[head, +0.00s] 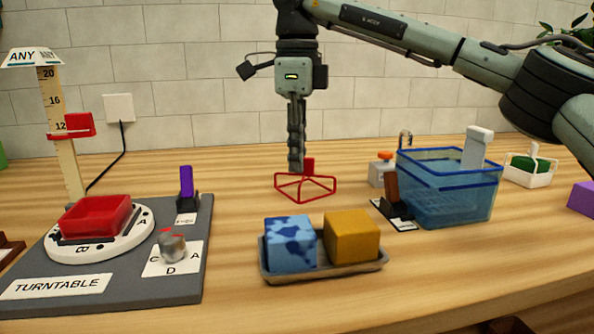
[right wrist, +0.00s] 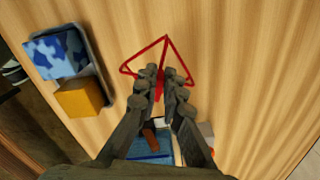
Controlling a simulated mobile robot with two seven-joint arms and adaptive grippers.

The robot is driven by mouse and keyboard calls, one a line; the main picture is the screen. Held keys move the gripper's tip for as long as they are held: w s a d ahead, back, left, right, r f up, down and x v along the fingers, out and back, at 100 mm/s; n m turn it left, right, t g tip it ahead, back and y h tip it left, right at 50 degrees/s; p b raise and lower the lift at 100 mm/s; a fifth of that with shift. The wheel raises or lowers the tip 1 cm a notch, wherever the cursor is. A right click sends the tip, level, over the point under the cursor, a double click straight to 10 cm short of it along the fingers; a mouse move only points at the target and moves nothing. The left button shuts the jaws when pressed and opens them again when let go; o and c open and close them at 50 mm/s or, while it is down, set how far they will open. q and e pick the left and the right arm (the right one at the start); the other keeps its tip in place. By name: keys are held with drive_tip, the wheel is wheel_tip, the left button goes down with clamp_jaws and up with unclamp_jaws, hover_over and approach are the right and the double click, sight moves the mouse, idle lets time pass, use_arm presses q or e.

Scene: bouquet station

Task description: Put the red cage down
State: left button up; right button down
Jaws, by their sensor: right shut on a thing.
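The red cage (head: 305,186) is a thin wire frame with a small upright red tab on top. It is at the middle of the wooden table in the head view, at or just above the surface; I cannot tell whether it touches. My right gripper (head: 296,166) points straight down over it and is shut on its red tab. In the right wrist view the cage (right wrist: 159,44) shows beyond the fingertips of the gripper (right wrist: 160,75), with its wire triangles spread out. My left gripper is not in view.
A tray (head: 325,274) with a blue patterned cube (head: 290,244) and a yellow cube (head: 351,236) stands in front. A blue clear tank (head: 447,190) is to the right. A turntable (head: 98,246) with a red dish (head: 95,216) is at the left. Bare table lies around the cage.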

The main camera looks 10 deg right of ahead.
sight(297, 174)
wheel_tip(297, 174, down, 3)
drive_tip(key=shift+r, duration=0.15)
drive_tip(key=shift+f, duration=0.2)
drive_tip(key=c, duration=1.7)
unclamp_jaws()
